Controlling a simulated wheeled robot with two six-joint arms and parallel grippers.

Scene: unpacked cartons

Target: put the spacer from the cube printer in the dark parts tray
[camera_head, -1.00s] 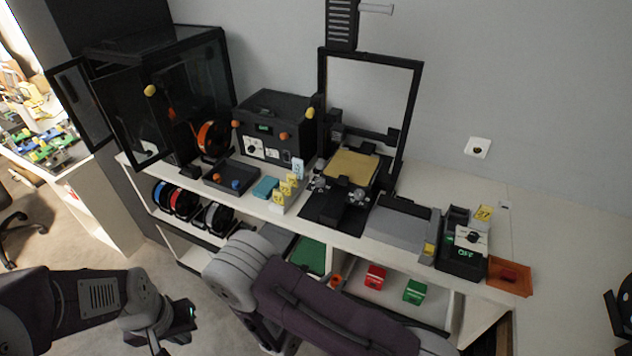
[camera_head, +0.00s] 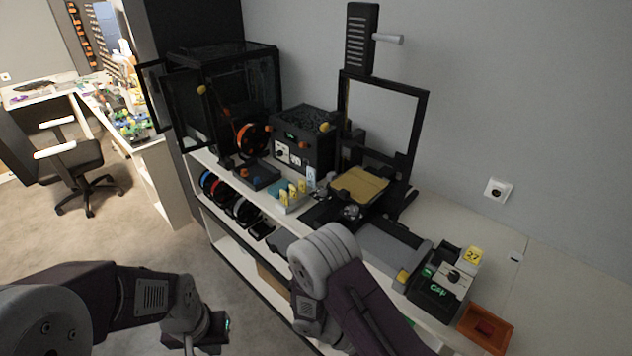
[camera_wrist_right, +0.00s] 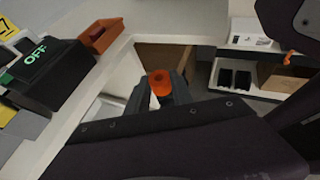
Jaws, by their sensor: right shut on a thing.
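An orange ring-shaped spacer (camera_wrist_right: 159,80) is held between the dark fingers of my right gripper (camera_wrist_right: 160,92) in the right wrist view. In the head view that gripper is hidden behind my right arm. The dark parts tray (camera_head: 268,180) sits on the shelf top, left of centre, with small orange and blue pieces in it. A dark, clear-walled cube-shaped printer (camera_head: 226,90) stands behind it at the left, its door open. My left gripper (camera_head: 212,335) is low at the bottom left, away from the shelf; its fingers are too unclear to judge.
An open-frame printer (camera_head: 360,187) with a gold bed stands mid-shelf. A black box (camera_head: 303,140) stands between the printers. Yellow-tagged parts (camera_head: 290,196) sit at the front edge. An orange tray (camera_head: 486,328) is at right. Filament spools (camera_head: 228,200) fill the lower shelf.

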